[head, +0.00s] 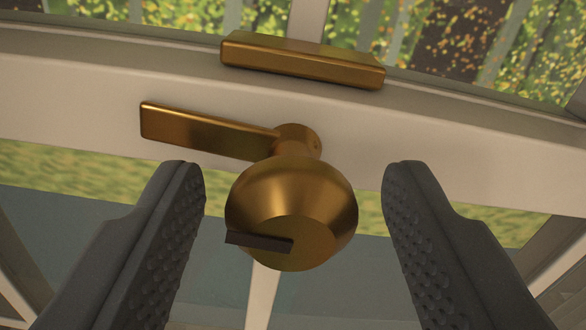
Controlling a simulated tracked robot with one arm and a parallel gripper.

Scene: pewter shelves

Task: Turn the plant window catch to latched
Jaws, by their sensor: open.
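The window catch is brass, with a round knob (295,205) in the middle of the head view. A flat brass arm (205,130) reaches left from the neck behind the knob. A dark bar mark (258,241) lies on the knob's face and points left. A brass keeper (302,62) is fixed above, on the upper frame, apart from the arm. My gripper (298,190) is open, one dark ribbed finger on each side of the knob. Clear gaps show between the fingers and the knob.
The catch sits on a pale window frame rail (70,95) that crosses the view. Glass lies above and below it, with foliage and grass behind. A pale bar (262,295) runs down below the knob.

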